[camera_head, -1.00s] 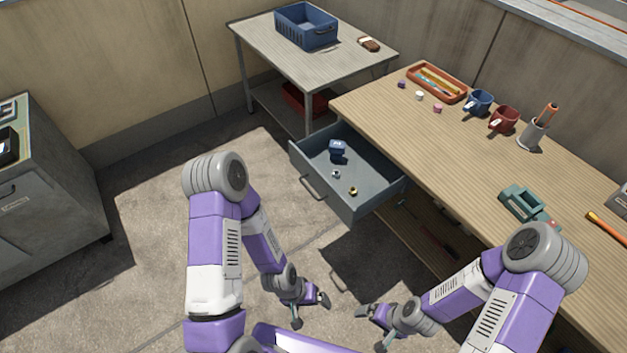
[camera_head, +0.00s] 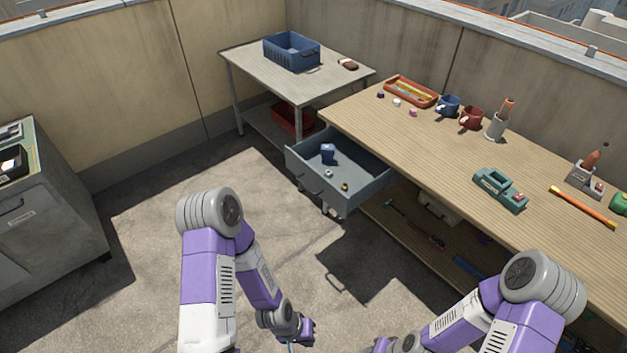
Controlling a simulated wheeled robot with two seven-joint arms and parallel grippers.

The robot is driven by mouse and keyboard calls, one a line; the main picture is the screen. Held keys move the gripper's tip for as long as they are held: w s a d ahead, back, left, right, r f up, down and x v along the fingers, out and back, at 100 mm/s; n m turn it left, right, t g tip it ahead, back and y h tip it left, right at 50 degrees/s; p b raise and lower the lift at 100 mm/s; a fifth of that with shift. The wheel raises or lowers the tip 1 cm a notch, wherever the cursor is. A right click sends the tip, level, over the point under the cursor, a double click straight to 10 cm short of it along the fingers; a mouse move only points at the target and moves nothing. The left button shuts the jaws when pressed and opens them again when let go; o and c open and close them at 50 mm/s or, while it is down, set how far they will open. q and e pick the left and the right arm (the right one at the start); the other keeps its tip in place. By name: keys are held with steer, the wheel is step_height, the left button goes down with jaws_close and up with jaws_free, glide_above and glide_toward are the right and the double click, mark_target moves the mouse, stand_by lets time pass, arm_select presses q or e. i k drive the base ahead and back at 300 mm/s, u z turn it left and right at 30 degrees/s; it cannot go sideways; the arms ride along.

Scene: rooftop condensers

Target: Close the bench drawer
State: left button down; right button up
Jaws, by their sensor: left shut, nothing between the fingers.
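The grey-blue bench drawer (camera_head: 327,191) stands pulled out from under the left end of the wooden workbench (camera_head: 440,165). Its front, with a bar handle, faces the lower left. Inside lie a blue object (camera_head: 327,153) and some small nut-like pieces. My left gripper (camera_head: 301,339) is shut and empty, low at the bottom edge of the view, in front of and below the drawer, apart from it. My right gripper (camera_head: 384,346) is mostly cut off by the bottom edge, so its jaws do not show clearly.
A side table (camera_head: 270,72) with a blue crate (camera_head: 291,50) stands behind the drawer. Mugs, an orange tray (camera_head: 411,92) and tools are on the bench. A grey cabinet (camera_head: 50,215) is at left. The floor before the drawer is clear.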

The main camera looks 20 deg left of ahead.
mark_target(366, 174)
steer(key=z, duration=0.2)
steer(key=i, duration=1.3)
steer(key=u, duration=0.4)
